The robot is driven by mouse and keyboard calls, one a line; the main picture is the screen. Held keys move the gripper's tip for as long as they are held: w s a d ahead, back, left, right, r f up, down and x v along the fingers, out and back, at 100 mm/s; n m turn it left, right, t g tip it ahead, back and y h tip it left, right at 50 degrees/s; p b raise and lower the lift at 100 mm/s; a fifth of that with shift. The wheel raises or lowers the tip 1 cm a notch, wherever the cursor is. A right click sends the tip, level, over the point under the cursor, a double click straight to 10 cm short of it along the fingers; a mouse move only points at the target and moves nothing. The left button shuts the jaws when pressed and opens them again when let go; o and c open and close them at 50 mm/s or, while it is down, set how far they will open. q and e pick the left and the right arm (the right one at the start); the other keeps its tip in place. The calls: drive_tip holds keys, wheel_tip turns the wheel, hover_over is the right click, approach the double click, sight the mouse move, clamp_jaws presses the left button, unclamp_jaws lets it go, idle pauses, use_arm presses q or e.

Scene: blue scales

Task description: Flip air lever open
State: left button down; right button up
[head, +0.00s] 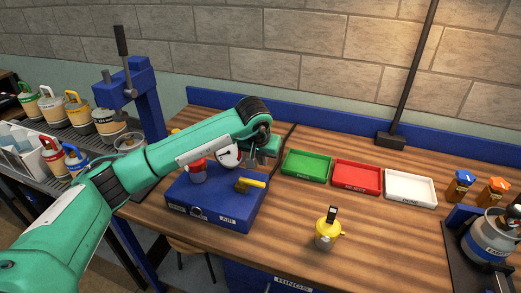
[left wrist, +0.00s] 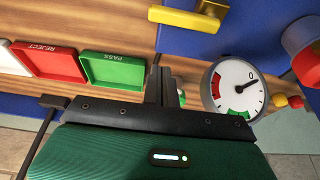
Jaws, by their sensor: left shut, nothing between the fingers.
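The yellow air lever (head: 250,185) sits on top of the blue box (head: 190,206), near its right edge, above the AIR label. It also shows in the left wrist view (left wrist: 186,19) at the top. A white dial gauge (head: 229,156) stands behind it; in the left wrist view the gauge (left wrist: 232,84) shows its needle by the 0. My left gripper (head: 262,158) is behind and above the lever, apart from it. Its fingers (left wrist: 160,80) are shut and empty. My arm hides part of the box's back. My right gripper is out of view.
A red-topped fitting (head: 196,169) stands on the box's left. Green (head: 306,164), red (head: 357,178) and white (head: 410,188) trays lie to the right. A yellow-topped canister (head: 328,230) stands in front. A blue press (head: 145,95) rises at the left.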

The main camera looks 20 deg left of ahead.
sight(252, 183)
use_arm(q)
drive_tip(key=p+x, duration=0.1)
drive_tip(key=x, duration=0.2)
drive_tip(key=shift+w+f, duration=0.15)
drive_tip(key=shift+f, duration=0.25)
drive_tip(key=s+p, duration=0.1)
drive_tip(key=s, duration=0.1)
drive_tip(key=shift+s+f+p, duration=0.15)
drive_tip(key=shift+s+p, duration=0.25)
drive_tip(key=shift+s+f, duration=0.1)
drive_tip(key=shift+s, duration=0.4)
drive_tip(key=shift+s, duration=0.1)
